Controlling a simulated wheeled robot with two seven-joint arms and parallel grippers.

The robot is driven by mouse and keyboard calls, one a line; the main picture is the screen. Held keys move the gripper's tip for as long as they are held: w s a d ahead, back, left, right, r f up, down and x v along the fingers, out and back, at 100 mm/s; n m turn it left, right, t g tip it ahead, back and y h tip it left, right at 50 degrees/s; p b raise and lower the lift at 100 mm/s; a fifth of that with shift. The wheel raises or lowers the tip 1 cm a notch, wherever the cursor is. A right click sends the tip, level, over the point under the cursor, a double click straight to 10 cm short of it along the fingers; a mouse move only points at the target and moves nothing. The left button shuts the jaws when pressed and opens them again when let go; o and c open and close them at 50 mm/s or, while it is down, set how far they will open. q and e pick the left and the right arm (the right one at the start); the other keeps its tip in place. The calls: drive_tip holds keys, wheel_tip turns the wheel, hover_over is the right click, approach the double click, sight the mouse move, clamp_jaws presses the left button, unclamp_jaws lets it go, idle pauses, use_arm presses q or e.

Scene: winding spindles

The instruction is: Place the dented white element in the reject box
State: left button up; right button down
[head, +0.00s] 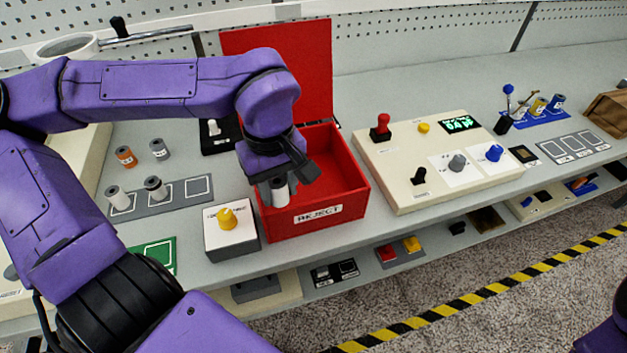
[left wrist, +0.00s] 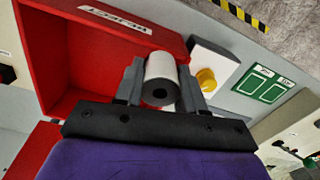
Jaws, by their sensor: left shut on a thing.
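My left gripper (head: 276,188) is shut on a white cylindrical element (head: 280,191) at the left end of the red reject box (head: 318,216). In the left wrist view the element (left wrist: 161,66) sits between the two fingers (left wrist: 160,88), its end with a dark hole facing the camera. I cannot make out a dent. The box's lid (head: 292,70) stands open. The element overlaps the box's left front part in the head view; I cannot tell how far it is above or below the rim. My right gripper is out of view.
A grey box with a yellow knob (head: 228,222) stands close left of the reject box. A grey tray (head: 183,196) with two pale elements lies farther left, with orange (head: 125,157) and grey (head: 159,149) pieces behind. A control panel (head: 436,160) stands at the right.

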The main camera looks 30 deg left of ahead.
use_arm(q)
drive_tip(key=p, duration=0.1)
hover_over(307, 199)
wheel_tip(307, 199, down, 8)
drive_tip(key=shift+s+r, duration=0.15)
drive_tip(key=shift+r, duration=0.1)
drive_tip(key=shift+f, duration=0.3)
wheel_tip(307, 199, down, 3)
drive_tip(key=shift+r, duration=0.15)
drive_tip(key=shift+w+f, duration=0.25)
drive_tip(key=shift+s+f, duration=0.1)
drive_tip(key=shift+s, duration=0.05)
drive_tip(key=o, duration=1.1)
drive_tip(key=shift+c, duration=0.2)
wheel_tip(307, 199, up, 12)
drive_tip(key=shift+r, duration=0.2)
